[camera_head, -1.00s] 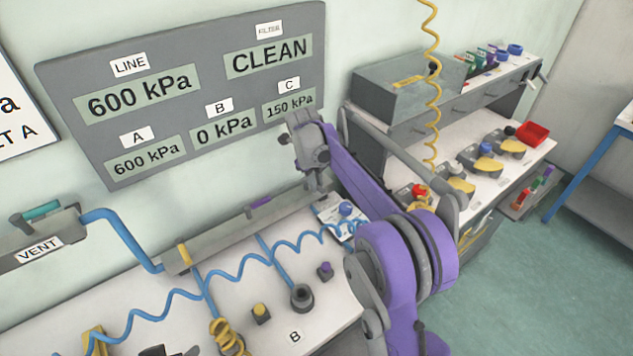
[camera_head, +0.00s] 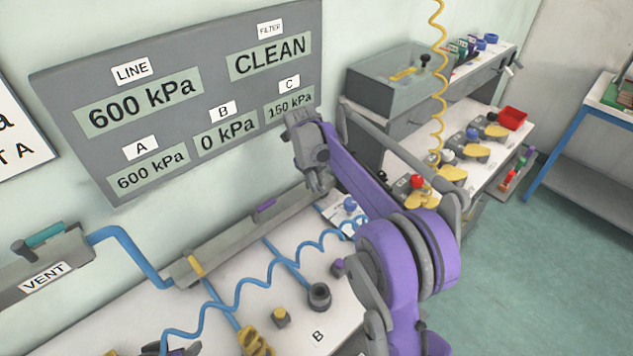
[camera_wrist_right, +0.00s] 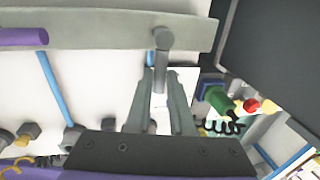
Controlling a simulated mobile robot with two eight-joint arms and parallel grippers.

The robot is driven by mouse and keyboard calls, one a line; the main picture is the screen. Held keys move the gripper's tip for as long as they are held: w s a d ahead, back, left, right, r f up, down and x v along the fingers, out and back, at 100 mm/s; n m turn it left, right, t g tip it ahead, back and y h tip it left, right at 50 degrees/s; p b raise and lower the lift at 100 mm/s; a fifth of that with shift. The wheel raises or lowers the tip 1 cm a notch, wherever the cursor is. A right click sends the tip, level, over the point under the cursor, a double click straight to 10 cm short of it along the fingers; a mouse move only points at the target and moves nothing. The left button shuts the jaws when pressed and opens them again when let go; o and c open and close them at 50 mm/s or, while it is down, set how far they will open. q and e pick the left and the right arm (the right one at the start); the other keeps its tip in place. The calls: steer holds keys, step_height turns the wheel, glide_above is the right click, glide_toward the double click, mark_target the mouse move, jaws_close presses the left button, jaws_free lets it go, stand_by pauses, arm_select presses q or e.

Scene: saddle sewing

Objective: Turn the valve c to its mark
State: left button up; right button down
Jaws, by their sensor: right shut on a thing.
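Valve c appears in the right wrist view as a grey lever (camera_wrist_right: 163,42) at the manifold, reaching down between my fingers. My right gripper (camera_wrist_right: 160,88) is shut on this lever. In the head view my right gripper (camera_head: 319,188) is at the right end of the grey manifold (camera_head: 232,240), and its hand hides the lever there. The C readout (camera_head: 289,106) on the wall panel shows 150 kPa. I cannot make out the valve's mark.
A purple handle (camera_head: 264,207) and a yellow handle (camera_head: 196,265) sit farther left on the manifold. Blue hoses (camera_head: 250,285) cross the white bench below. A grey VENT unit (camera_head: 45,265) is at the left.

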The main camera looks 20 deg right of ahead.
stand_by(0.4)
steer(key=c, duration=0.8)
jaws_free()
steer(key=r, duration=0.3)
steer(key=a+r, duration=0.1)
steer(key=r, duration=0.3)
steer(key=a+r, duration=0.1)
steer(key=r, duration=0.2)
steer(key=shift+s+r+p, duration=0.3)
steer(key=shift+s+p, duration=0.05)
steer(key=shift+s, duration=0.05)
